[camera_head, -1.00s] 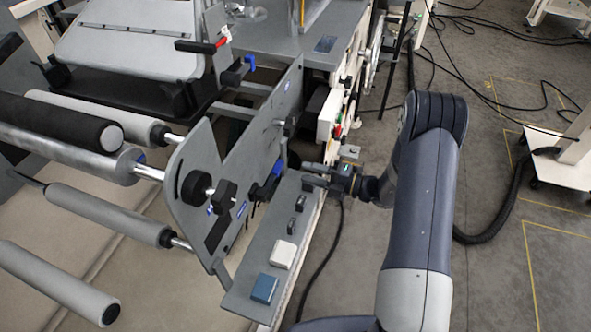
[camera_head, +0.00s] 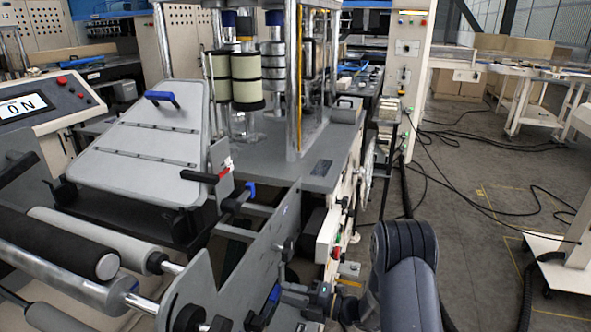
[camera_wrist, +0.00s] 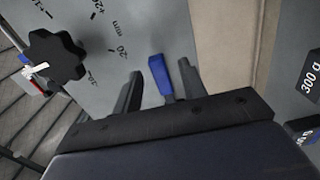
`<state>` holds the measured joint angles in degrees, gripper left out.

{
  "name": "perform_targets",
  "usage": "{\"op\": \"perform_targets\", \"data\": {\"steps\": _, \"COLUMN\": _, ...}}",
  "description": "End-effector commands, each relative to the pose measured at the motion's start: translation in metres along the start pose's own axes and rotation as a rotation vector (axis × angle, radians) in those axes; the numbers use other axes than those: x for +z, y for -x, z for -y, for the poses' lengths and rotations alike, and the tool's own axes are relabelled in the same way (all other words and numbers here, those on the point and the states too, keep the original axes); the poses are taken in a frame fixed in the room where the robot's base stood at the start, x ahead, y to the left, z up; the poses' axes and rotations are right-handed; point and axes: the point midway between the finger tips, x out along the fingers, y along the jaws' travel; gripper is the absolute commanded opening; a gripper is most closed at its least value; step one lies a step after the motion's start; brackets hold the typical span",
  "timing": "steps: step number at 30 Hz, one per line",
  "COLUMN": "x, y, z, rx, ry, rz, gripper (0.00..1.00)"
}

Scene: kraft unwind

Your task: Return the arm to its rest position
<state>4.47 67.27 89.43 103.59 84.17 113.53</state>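My arm (camera_head: 408,275) reaches in from the lower right of the head view, with my gripper (camera_head: 292,292) beside the machine's grey side plate, near a blue-handled lever (camera_head: 272,297). In the wrist view, my gripper (camera_wrist: 161,70) is open, its two dark fingers apart. A blue lever (camera_wrist: 160,76) shows between the fingers, with a visible gap on each side. Whether the fingers reach around it in depth, I cannot tell. A black star knob (camera_wrist: 56,58) is on the scaled plate to the left.
Rollers (camera_head: 70,243) and the machine's side plate (camera_head: 262,240) lie left of my arm. A white box with buttons (camera_head: 328,238) is close by my gripper. Open floor (camera_head: 470,230) with black cables lies right, beside a white table leg frame (camera_head: 560,250).

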Motion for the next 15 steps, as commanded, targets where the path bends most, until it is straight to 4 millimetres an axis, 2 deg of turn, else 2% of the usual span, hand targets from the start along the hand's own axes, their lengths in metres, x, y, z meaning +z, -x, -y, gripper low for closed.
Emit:
{"op": "perform_targets", "data": {"steps": 3, "x": -0.001, "y": -0.021, "z": -0.001, "rx": 0.001, "ry": 0.001, "rz": -0.004, "gripper": 0.4}}
{"op": "perform_targets", "data": {"steps": 9, "x": -0.001, "y": -0.043, "z": -0.001, "rx": 0.001, "ry": 0.001, "rz": -0.003, "gripper": 0.4}}
{"op": "perform_targets", "data": {"steps": 15, "x": 0.0, "y": -0.041, "z": -0.004, "rx": 0.001, "ry": 0.038, "rz": 0.0, "gripper": 0.4}}
